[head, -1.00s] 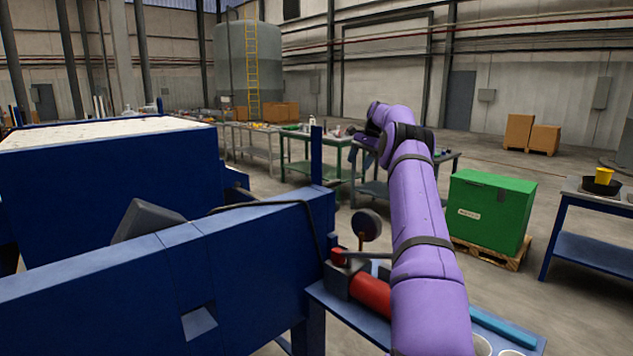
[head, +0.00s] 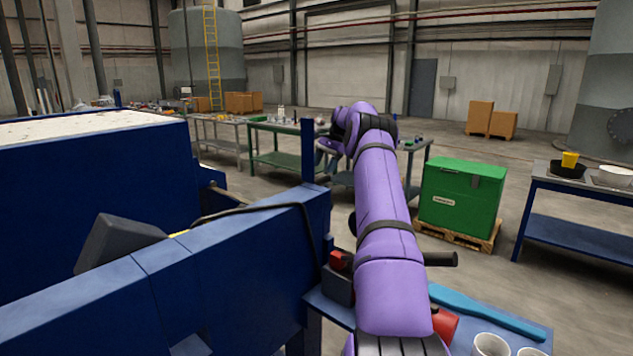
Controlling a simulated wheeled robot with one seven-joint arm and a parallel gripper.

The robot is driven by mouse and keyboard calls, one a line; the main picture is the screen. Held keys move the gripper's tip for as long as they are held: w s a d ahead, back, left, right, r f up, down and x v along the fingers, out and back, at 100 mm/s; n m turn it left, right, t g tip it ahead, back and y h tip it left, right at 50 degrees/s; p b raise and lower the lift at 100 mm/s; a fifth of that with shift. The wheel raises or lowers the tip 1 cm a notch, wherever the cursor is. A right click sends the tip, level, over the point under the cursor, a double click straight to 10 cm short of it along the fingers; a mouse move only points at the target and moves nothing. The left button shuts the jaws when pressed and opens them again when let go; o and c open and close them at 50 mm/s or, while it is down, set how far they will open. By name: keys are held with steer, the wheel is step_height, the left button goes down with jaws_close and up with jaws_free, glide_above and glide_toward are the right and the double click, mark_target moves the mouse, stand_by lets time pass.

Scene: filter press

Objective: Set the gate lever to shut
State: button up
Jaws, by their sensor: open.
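My purple arm reaches away from me through the middle of the head view. My gripper (head: 325,150) is small at its far end, past the blue upright post of the press; its fingers are hard to make out, and it appears open with nothing seen in it. The blue filter press (head: 250,245) fills the left side. I cannot pick out the gate lever for certain; it may be hidden behind the press or my arm. A black-ended bar (head: 440,259) sticks out to the right from behind my arm, above a red cylinder (head: 445,324).
A blue shelf with white cups (head: 491,344) and a blue bar (head: 490,312) lies at the lower right. A green box (head: 460,197) stands on a pallet (head: 455,237). A blue-legged table (head: 590,185) is at right. Floor between them is clear.

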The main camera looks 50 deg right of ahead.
mark_target(317, 180)
steer(key=x, duration=0.6)
steer(key=shift+a+f, duration=0.15)
steer(key=shift+f, duration=0.2)
steer(key=shift+c, duration=0.2)
steer(key=shift+r, duration=0.1)
jaws_close()
